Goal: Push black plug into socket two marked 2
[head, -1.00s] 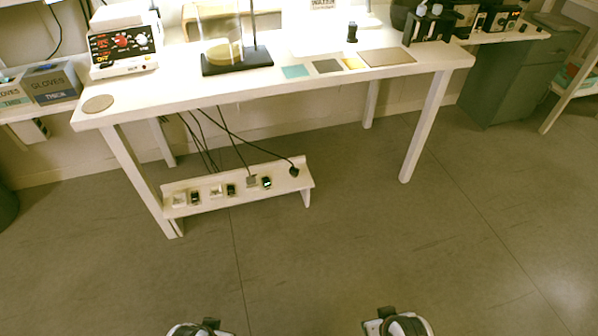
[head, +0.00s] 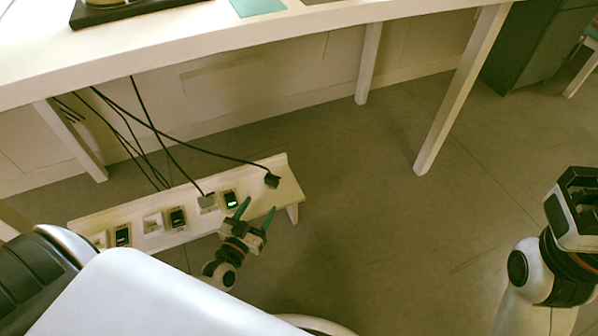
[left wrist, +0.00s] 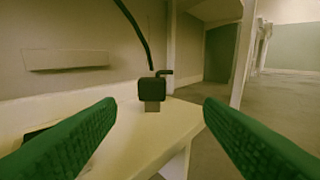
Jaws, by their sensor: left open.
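The black plug (head: 271,181) stands on the right end of the low white shelf (head: 285,196), its cable running up and left. In the left wrist view, the black plug (left wrist: 152,90) is upright, ahead of and between my green fingers. My left gripper (head: 257,210) is open and empty, just in front of the plug and apart from it. My right gripper (head: 578,190) is raised at the right edge; its finger gap is unclear. A row of sockets and small dark panels lies along the shelf, including a pale one (head: 153,222). The number 2 is not readable.
The white table (head: 200,50) overhangs the shelf, with its leg (head: 455,100) to the right. Several black cables hang behind the shelf. A panel with a green light (head: 230,199) sits near my left gripper. The floor right of the shelf is clear.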

